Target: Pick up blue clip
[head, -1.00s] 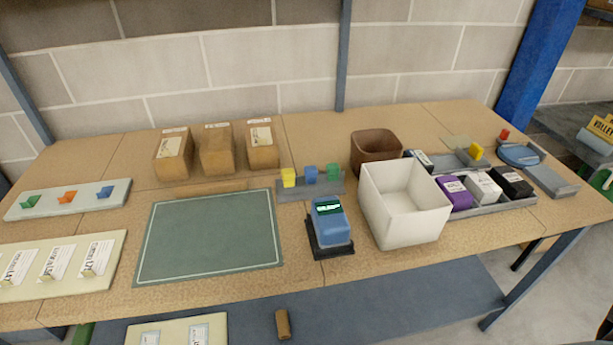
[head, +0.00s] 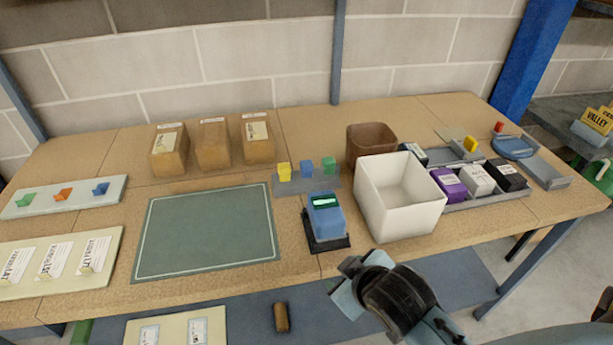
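A small blue clip (head: 101,188) stands at the right end of a pale board (head: 75,198) on the left of the table. A green clip (head: 26,198) and an orange clip (head: 64,194) stand left of it on the same board. A separate blue block (head: 306,167) sits between a yellow and a green one on a grey holder in the middle. An arm of mine (head: 398,300) comes in at the lower right, in front of the white bin. Its fingertips cannot be made out. My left gripper is not in view.
A green mat (head: 208,233) lies mid-table, with several cardboard boxes (head: 213,145) behind it. A blue device (head: 325,215) on a black base and a white bin (head: 399,205) stand right of the mat. A cream card board (head: 55,262) lies at front left.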

